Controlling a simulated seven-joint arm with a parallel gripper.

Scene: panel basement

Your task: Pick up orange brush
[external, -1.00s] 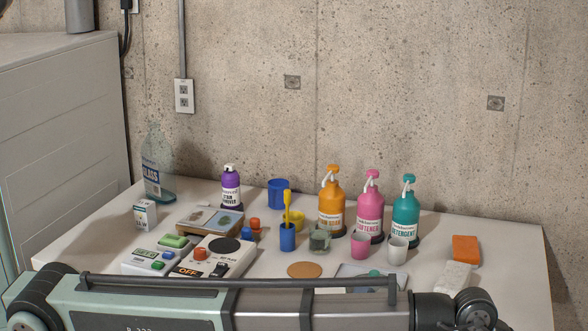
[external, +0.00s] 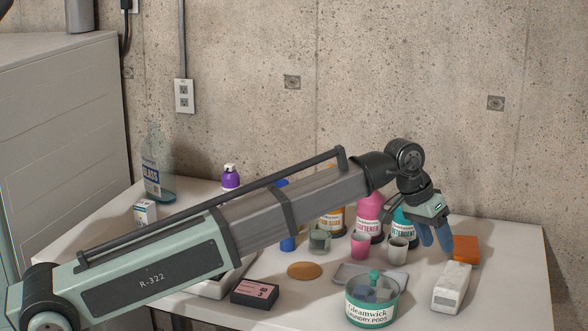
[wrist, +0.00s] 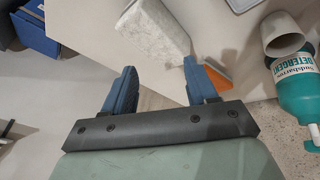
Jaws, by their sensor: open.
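The orange brush (external: 466,249) looks like a plain orange block lying near the right end of the white table (external: 510,290). It also shows in the wrist view, where the orange brush (wrist: 217,80) is partly hidden behind my right finger. My gripper (external: 436,238) is open and empty, with its blue fingers pointing down, just left of the brush in the external view. In the wrist view my gripper (wrist: 158,75) has a wide gap between its fingers. The brush lies outside the gap, beyond the right finger. I cannot tell the exact height above the table.
A whitish block (external: 452,288) lies in front of the brush and shows ahead of the gap between my fingers (wrist: 150,35). A teal detergent bottle (external: 404,219) and a white cup (external: 397,249) stand to the left. A green-and-white pods tub (external: 372,302) stands at the front.

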